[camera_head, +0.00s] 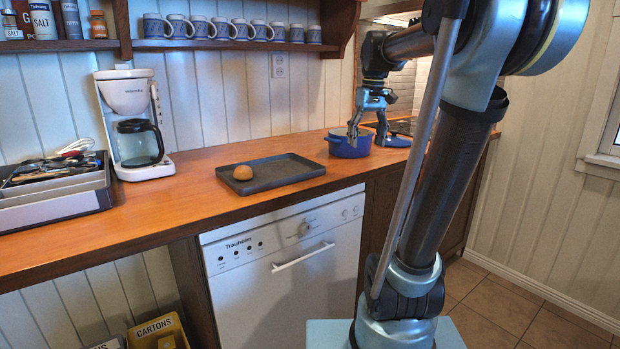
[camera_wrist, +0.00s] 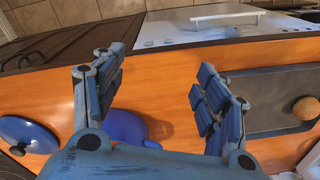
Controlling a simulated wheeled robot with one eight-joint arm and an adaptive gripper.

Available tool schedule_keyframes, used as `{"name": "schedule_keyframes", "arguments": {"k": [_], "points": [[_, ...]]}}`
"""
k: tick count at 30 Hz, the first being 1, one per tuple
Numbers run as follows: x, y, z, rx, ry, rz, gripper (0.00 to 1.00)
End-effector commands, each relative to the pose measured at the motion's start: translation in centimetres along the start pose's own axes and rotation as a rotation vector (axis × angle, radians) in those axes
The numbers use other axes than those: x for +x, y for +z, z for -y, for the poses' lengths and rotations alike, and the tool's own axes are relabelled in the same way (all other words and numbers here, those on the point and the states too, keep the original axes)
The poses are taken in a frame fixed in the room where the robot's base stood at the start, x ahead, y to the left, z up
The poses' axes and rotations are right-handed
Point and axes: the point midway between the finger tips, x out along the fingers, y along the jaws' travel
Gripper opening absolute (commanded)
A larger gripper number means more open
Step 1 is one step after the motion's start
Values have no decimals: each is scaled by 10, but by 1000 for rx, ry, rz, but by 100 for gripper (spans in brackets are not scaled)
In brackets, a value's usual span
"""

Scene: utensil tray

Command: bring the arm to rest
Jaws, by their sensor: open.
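My gripper (camera_head: 371,130) is at the end of my raised arm, over the counter at the back right. It points down with its fingers spread, and nothing is held between them. In the wrist view my gripper (camera_wrist: 160,78) is open too, with orange counter showing between the fingers. A blue pot (camera_head: 348,148) stands on the counter just below and beside the fingers; whether they touch it I cannot tell. It shows partly hidden in the wrist view (camera_wrist: 127,126). A blue lid (camera_wrist: 27,132) lies on the counter beside the pot.
A dark tray (camera_head: 285,174) with a round brown item (camera_head: 243,173) lies left of the pot. A coffee maker (camera_head: 133,120) and a utensil tray (camera_head: 60,205) stand further left. A shelf with several mugs (camera_head: 228,29) hangs above. Bare counter (camera_head: 190,200) lies between coffee maker and dark tray.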

Motion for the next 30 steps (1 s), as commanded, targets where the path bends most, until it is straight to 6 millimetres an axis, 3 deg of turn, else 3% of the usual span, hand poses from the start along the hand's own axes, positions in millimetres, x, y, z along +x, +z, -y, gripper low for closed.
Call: {"name": "schedule_keyframes", "arguments": {"k": [3, 11, 21, 27, 30], "points": [[27, 34, 6, 31, 11, -18, 67], [90, 102, 17, 99, 32, -56, 67], [188, 184, 30, 184, 56, -110, 67], [237, 217, 35, 224, 66, -136, 67], [252, 227, 34, 235, 68, -143, 67]]}}
